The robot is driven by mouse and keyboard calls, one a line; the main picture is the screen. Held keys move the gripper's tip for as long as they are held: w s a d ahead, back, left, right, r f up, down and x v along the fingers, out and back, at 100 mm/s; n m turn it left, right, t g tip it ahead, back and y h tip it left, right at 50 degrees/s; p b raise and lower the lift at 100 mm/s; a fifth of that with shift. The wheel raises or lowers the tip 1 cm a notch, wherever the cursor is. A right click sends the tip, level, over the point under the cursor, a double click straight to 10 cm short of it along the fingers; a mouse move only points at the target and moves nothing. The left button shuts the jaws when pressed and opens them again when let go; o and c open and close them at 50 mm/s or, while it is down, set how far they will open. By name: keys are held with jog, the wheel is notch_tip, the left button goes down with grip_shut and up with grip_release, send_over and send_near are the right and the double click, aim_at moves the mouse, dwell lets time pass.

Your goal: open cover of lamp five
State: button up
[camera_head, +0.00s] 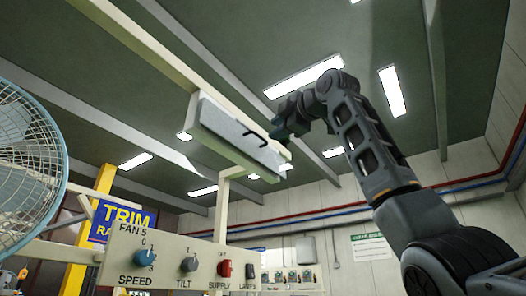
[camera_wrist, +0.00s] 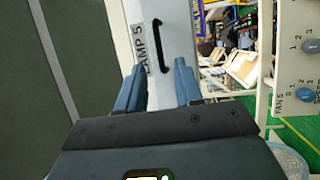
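The lamp five cover (camera_head: 222,122) is a long pale panel on the overhead lamp housing in the head view. It appears to lie flat against the housing. A black bar handle (camera_head: 252,133) is on it. In the wrist view the cover (camera_wrist: 176,20) carries a "LAMP 5" label (camera_wrist: 139,47) and the black handle (camera_wrist: 155,47). My gripper (camera_wrist: 158,78) is open, its two blue fingers apart on either side of the cover, with the handle ahead between them. No contact with the handle shows. In the head view my gripper (camera_head: 281,137) is beside the handle's right, its fingers hard to make out.
A control panel (camera_head: 183,262) with SPEED, TILT, SUPPLY and LAMPS controls stands at the lower front. A caged fan (camera_head: 28,165) is at the left. A pale post (camera_head: 221,212) stands below the housing. Open air lies below and right of the housing.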

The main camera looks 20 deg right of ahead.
aim_at(261, 137)
jog(key=p+x, duration=0.3)
jog(key=x, duration=0.4)
jog(key=shift+w+a+r, duration=0.15)
jog(key=shift+w, duration=0.15)
grip_shut()
dwell(1.2)
